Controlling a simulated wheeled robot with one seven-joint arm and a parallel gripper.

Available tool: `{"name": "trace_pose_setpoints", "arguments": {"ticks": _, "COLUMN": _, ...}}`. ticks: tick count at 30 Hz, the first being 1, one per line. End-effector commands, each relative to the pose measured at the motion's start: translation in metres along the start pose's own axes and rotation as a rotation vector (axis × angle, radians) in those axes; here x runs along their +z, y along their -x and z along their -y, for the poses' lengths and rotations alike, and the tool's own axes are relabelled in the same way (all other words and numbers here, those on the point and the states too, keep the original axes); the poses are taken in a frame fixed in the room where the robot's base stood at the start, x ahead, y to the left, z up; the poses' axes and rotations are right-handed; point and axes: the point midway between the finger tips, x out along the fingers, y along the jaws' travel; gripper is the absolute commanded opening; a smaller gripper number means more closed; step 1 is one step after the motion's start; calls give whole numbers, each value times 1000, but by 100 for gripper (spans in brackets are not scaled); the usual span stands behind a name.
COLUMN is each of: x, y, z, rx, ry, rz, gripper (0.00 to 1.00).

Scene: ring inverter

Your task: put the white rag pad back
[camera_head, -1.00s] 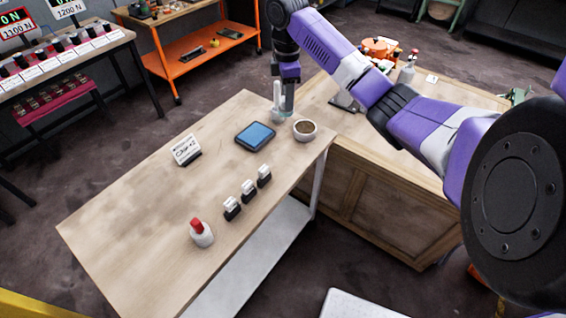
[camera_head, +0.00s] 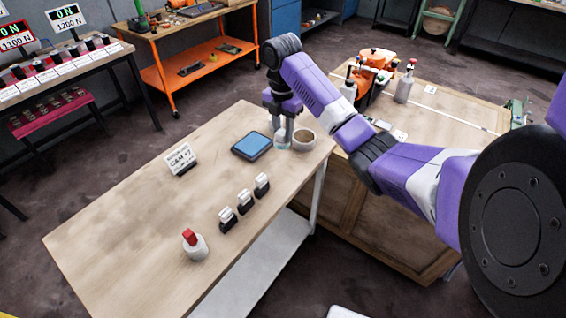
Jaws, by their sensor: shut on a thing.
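My gripper (camera_head: 284,141) is at the far end of the light wooden table, pointing down. It is shut on a small pale thing (camera_head: 280,143), apparently the white rag pad; its outline is partly hidden by the fingers. The held thing is close to the tabletop, and I cannot tell whether it touches it. It is between a blue-topped dark tray (camera_head: 252,146) on the left and a round pale bowl with brown contents (camera_head: 304,139) on the right.
Three small black blocks with white tops (camera_head: 245,201) stand in a row on the wooden table (camera_head: 130,226). A white bottle with a red cap (camera_head: 194,244) stands nearer, and a sign card (camera_head: 181,159) stands behind. The table's left half is clear.

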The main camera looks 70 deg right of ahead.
Motion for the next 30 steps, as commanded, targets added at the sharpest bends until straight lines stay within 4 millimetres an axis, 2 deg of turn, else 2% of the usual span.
{"name": "trace_pose_setpoints", "arguments": {"ticks": 1, "x": -2, "y": -22, "z": -1, "rx": 1, "ry": 1, "rz": -4, "gripper": 0}}
{"name": "trace_pose_setpoints", "arguments": {"ticks": 7, "x": -2, "y": -55, "z": 0, "rx": -1, "ry": -1, "rz": -1, "gripper": 0}}
{"name": "trace_pose_setpoints", "arguments": {"ticks": 14, "x": -1, "y": -70, "z": 0, "rx": 0, "ry": 0, "rz": 0, "gripper": 0}}
{"name": "trace_pose_setpoints", "arguments": {"ticks": 22, "x": -2, "y": -106, "z": 0, "rx": -1, "ry": -1, "rz": 0, "gripper": 0}}
{"name": "trace_pose_setpoints", "arguments": {"ticks": 30, "x": -2, "y": -109, "z": 0, "rx": 1, "ry": -1, "rz": 1, "gripper": 0}}
